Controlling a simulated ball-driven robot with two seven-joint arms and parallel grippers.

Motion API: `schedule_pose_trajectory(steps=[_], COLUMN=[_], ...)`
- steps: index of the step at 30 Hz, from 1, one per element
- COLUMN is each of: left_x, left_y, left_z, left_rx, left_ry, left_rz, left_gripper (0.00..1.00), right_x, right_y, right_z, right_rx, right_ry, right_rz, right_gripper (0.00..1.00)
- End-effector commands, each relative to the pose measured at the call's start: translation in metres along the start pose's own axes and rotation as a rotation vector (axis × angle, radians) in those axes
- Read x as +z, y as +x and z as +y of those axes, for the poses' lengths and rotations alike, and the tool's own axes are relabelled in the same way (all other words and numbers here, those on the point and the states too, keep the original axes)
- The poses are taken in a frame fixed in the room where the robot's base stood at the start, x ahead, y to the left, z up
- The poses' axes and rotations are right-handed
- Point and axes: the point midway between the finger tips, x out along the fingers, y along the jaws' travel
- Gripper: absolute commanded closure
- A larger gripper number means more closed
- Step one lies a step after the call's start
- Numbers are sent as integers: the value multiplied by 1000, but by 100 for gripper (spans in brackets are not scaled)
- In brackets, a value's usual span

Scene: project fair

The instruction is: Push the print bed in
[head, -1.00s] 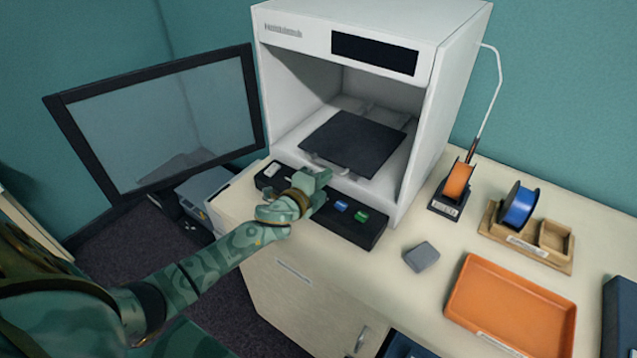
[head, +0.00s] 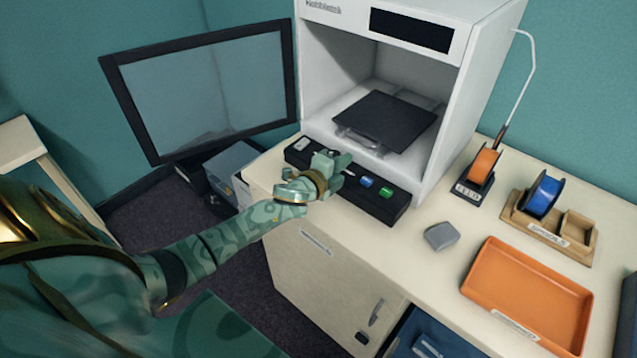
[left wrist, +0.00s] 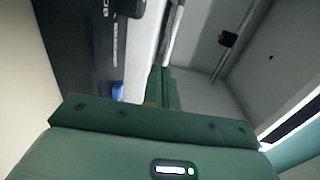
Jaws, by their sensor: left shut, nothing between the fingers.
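The print bed (head: 385,121) is a dark square plate inside the open front of the white printer (head: 484,95). A pale handle (head: 358,142) shows at its front edge. My left gripper (head: 343,160) is shut and empty, just in front of the printer opening, over the black control panel (head: 372,194) and apart from the handle in the picture. In the left wrist view its closed green fingers (left wrist: 160,84) point toward the printer's pale interior; the bed cannot be made out clearly there. My right gripper is out of view.
On the desk (head: 420,275) to the right are an orange spool (head: 484,164), a blue spool (head: 544,195), a grey block (head: 441,236) and an orange tray (head: 525,290). Blue and green buttons sit right of my gripper.

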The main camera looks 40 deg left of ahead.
Motion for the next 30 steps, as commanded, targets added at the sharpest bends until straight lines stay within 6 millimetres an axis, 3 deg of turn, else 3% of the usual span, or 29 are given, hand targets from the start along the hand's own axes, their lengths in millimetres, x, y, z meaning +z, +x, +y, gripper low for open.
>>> schedule_pose_trajectory(steps=[4, 10, 13, 18, 26, 30], left_x=[0, 0, 0, 0, -2, -10], left_y=[-24, -59, -75, -89, -95, -123], left_z=[-3, -2, -2, -2, -1, 5], left_rx=[-1, 0, 0, -2, 6, 68], left_ry=[0, 0, 0, 1, -24, -164], left_rz=[0, 0, 0, 0, -23, -164], left_gripper=[100, 100, 100, 100, 100, 100], right_x=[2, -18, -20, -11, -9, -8], right_y=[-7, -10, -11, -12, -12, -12], right_z=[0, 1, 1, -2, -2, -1], right_rx=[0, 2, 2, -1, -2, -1], right_ry=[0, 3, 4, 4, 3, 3], right_rz=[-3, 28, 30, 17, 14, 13], right_gripper=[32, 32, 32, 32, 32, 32])
